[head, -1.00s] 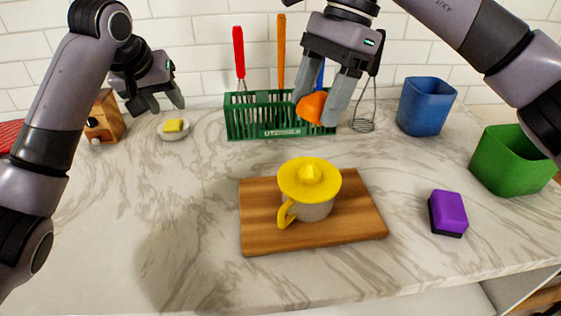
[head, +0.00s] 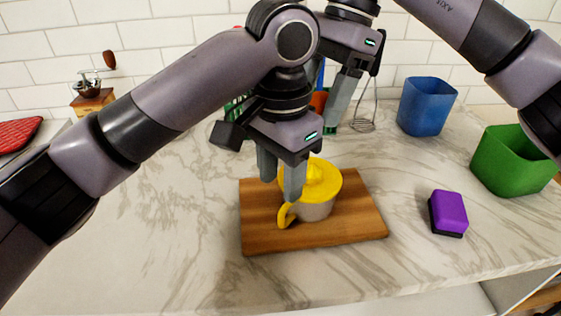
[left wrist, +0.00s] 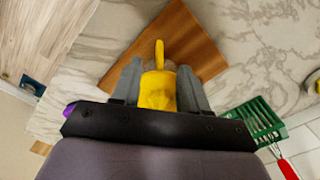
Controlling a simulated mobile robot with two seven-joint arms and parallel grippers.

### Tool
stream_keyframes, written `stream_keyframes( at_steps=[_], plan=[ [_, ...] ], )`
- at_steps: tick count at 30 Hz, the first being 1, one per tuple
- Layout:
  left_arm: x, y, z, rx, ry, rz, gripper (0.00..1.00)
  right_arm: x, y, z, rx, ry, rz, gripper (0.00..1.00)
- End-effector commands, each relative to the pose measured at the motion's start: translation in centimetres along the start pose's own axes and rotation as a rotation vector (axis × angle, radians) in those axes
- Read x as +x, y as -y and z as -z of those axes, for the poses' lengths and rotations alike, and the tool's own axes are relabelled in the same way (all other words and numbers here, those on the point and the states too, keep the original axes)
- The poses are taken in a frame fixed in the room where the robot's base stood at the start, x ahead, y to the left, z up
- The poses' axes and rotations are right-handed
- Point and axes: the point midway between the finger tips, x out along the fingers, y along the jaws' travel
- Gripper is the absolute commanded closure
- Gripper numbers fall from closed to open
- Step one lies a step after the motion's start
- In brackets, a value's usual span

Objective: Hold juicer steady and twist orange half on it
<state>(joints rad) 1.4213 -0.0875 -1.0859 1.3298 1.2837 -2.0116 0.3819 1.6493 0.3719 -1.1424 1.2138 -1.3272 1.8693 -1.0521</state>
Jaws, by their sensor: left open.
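The juicer (head: 325,188), a yellow reamer top on a pale cup with a yellow handle, stands upright on a wooden board (head: 350,225). My left gripper (head: 279,188) is open and points down at the juicer's handle side, its fingers overlapping the yellow top in the head view. In the left wrist view the juicer's yellow top (left wrist: 158,90) shows between the open fingers, its handle beyond. Contact cannot be told. My right gripper (head: 333,104) is up behind, holding the orange half (head: 319,101); my left arm hides much of both.
A purple sponge (head: 449,213) lies right of the board. Blue (head: 426,107) and green (head: 508,162) bins stand at the right. A green utensil rack, mostly hidden in the head view, shows in the left wrist view (left wrist: 260,122). The counter's left front is clear.

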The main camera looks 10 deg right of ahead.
Motion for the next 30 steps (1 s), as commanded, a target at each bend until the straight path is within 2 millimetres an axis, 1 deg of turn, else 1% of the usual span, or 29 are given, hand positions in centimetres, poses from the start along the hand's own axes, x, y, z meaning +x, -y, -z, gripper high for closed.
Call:
stream_keyframes(
  at_steps=[1,5,9,15,21,30],
  plan=[
    [0.8,-0.1,0.0,0.002,0.002,-0.005,0.56,0.0,0.0,0.0,0.0,0.0,0.0,0.67],
    [2.9,-0.1,0.0,0.001,0.0,-0.006,0.56,0.0,0.0,0.0,0.0,0.0,0.0,0.67],
    [5.5,0.0,0.0,-0.001,-0.001,-0.002,0.56,0.0,0.0,0.0,0.0,0.0,0.0,0.67],
    [8.6,0.0,0.0,-0.001,-0.002,-0.002,0.56,0.0,0.0,0.0,0.0,0.0,0.0,0.67],
    [10.1,0.0,0.1,-0.001,-0.003,-0.001,0.56,0.0,0.0,0.0,0.0,0.0,0.0,0.67],
    [10.3,0.0,0.1,-0.001,-0.003,-0.001,0.56,0.0,0.0,0.0,0.0,0.0,0.0,0.67]
  ],
)
